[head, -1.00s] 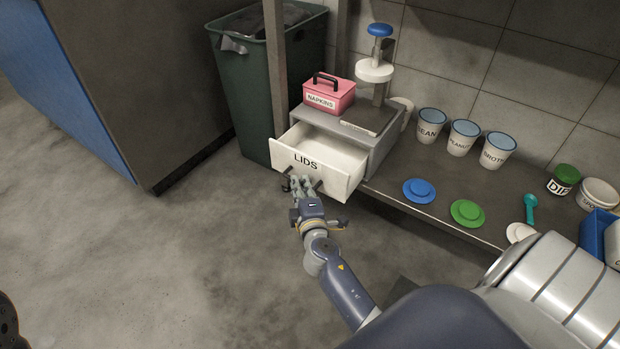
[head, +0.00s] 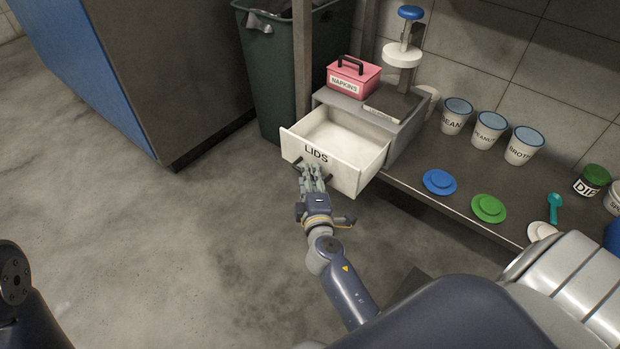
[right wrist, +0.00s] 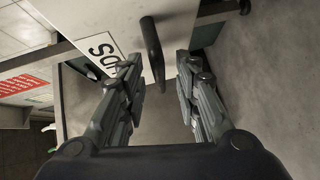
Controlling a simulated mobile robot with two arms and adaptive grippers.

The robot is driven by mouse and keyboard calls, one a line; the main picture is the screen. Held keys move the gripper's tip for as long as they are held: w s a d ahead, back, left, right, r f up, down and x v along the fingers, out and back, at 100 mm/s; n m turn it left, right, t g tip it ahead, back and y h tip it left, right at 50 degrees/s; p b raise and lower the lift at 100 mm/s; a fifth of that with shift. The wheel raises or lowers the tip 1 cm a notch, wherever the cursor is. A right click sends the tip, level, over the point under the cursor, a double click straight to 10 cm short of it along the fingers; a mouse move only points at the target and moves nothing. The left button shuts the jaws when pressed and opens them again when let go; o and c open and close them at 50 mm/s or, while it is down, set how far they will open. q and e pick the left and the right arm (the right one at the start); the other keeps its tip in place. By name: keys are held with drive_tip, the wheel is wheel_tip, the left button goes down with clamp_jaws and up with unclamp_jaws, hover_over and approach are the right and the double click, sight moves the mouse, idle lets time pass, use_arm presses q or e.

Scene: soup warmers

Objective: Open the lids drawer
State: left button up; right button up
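The white lids drawer (head: 319,160) is pulled well out of the grey box (head: 400,135), and its inside looks empty in the head view. Its front carries a "LIDS" label and a dark bar handle (right wrist: 153,52). My right gripper (head: 312,172) is at the drawer front, partly covering the handle in the head view. In the right wrist view the two fingers of my right gripper (right wrist: 158,70) are apart, with the handle between their tips and gaps on both sides. My left gripper is out of view.
A pink napkins box (head: 354,78) and a press with a blue knob (head: 411,13) stand on the grey box. Several cups, a blue lid (head: 439,182) and a green lid (head: 488,208) are on the shelf. A green bin (head: 277,75) stands behind. The floor before the drawer is clear.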

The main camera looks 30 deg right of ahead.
drive_tip(key=v, duration=0.7)
drive_tip(key=shift+s, duration=0.25)
drive_tip(key=shift+a, duration=0.1)
